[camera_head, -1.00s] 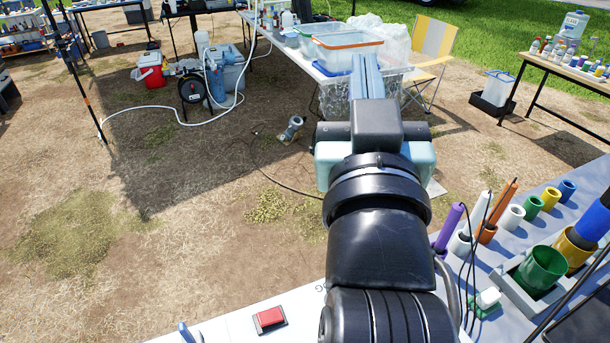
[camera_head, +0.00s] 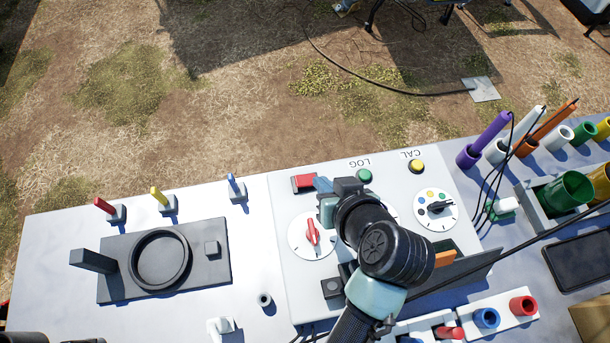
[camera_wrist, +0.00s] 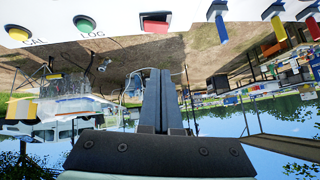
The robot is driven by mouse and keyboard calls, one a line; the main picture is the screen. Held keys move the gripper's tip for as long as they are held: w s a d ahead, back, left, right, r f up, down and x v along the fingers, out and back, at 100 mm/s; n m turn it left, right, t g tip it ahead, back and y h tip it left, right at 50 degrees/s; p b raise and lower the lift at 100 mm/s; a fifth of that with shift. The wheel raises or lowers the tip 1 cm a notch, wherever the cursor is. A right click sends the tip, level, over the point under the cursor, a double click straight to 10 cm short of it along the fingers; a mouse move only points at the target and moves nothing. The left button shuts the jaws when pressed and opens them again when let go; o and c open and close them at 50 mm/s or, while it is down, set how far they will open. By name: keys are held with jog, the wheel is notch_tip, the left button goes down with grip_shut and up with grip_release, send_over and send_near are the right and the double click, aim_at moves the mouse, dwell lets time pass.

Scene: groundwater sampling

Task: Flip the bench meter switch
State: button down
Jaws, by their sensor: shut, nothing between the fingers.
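The meter panel (camera_head: 290,270) is a pale plate on the bench with a red rocker switch (camera_head: 304,182) in a dark frame at its far edge. The red switch also shows near the top of the wrist view (camera_wrist: 155,20). My gripper (camera_head: 322,184) is shut and empty, its blue-grey fingers just right of the red switch in the head view. In the wrist view, the closed fingers (camera_wrist: 156,72) point towards the switch, with a visible gap in the picture. Whether they touch the switch in depth I cannot tell. My wrist hides the panel's middle.
Beside the switch are a green LOG button (camera_head: 365,176) and a yellow CAL button (camera_head: 416,166). A red-pointer dial (camera_head: 312,235) sits nearer. Red (camera_head: 105,207), yellow (camera_head: 159,195) and blue (camera_head: 233,182) levers stand left. Coloured tubes and cables crowd the right.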

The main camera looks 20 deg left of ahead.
jog(key=p, duration=0.1)
send_over(300, 175)
jog(key=s+d, duration=0.1)
jog(key=d, duration=0.1)
jog(key=f, duration=0.6)
jog(key=shift+s+d+f, duration=0.2)
jog(key=shift+s+a+f, duration=0.1)
jog(key=shift+f, duration=0.55)
jog(key=shift+s+a+f, duration=0.1)
jog(key=shift+f, duration=0.5)
jog(key=shift+f+p, duration=0.3)
jog(key=shift+f, duration=0.4)
jog(key=shift+s, duration=0.1)
